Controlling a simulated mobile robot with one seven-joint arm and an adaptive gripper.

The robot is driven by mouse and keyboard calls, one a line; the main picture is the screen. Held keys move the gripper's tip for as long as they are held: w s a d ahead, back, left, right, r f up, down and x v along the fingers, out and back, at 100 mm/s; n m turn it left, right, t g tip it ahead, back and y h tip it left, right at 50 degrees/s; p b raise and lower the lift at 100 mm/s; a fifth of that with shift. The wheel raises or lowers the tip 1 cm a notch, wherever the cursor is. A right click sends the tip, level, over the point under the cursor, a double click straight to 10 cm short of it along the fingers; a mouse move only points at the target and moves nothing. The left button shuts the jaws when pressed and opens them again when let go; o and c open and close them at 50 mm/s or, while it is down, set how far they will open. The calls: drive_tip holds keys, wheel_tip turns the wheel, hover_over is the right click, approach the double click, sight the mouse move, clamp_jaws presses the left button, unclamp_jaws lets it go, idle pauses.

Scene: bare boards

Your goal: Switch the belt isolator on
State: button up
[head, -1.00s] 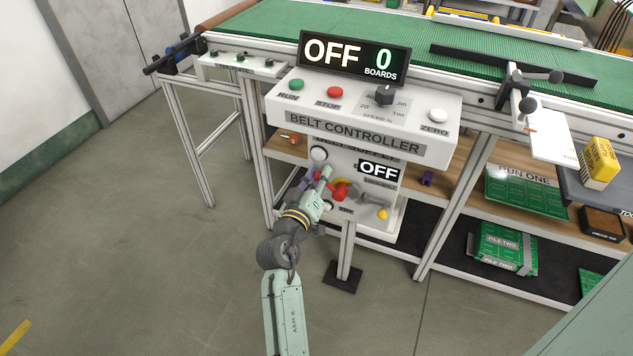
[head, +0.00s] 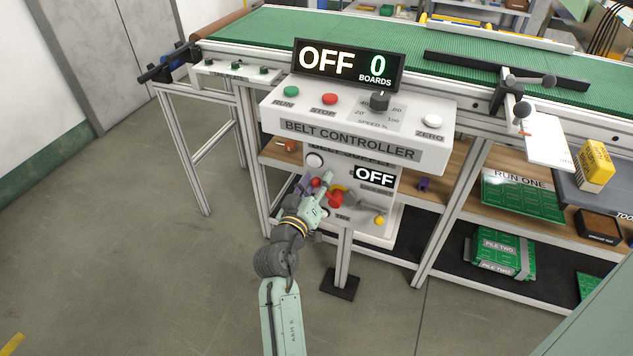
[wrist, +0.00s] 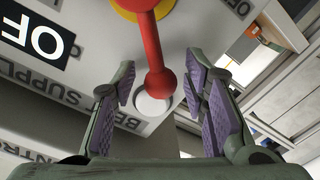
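The belt isolator is a red lever (head: 335,199) on a yellow mount, on the grey supply panel (head: 352,160) under the belt controller. The OFF plate (head: 375,175) beside it reads OFF. My gripper (head: 322,184) is at the panel and hides part of the lever. In the wrist view the red lever (wrist: 151,45) runs from its yellow mount (wrist: 128,8) to a ball end (wrist: 155,84). The ball end lies between the two open fingers (wrist: 162,85), with a gap on each side. The fingers hold nothing.
The controller box (head: 350,140) overhangs the panel, with its OFF 0 display (head: 348,66) on top. A round white part (head: 315,160) and a yellow knob (head: 379,220) are on the panel. Shelves with green boards (head: 502,254) stand right. The floor at left is clear.

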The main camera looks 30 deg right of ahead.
drive_tip(key=v, duration=0.7)
drive_tip(key=shift+s+a, duration=0.15)
drive_tip(key=shift+a, duration=0.05)
drive_tip(key=shift+c, duration=0.3)
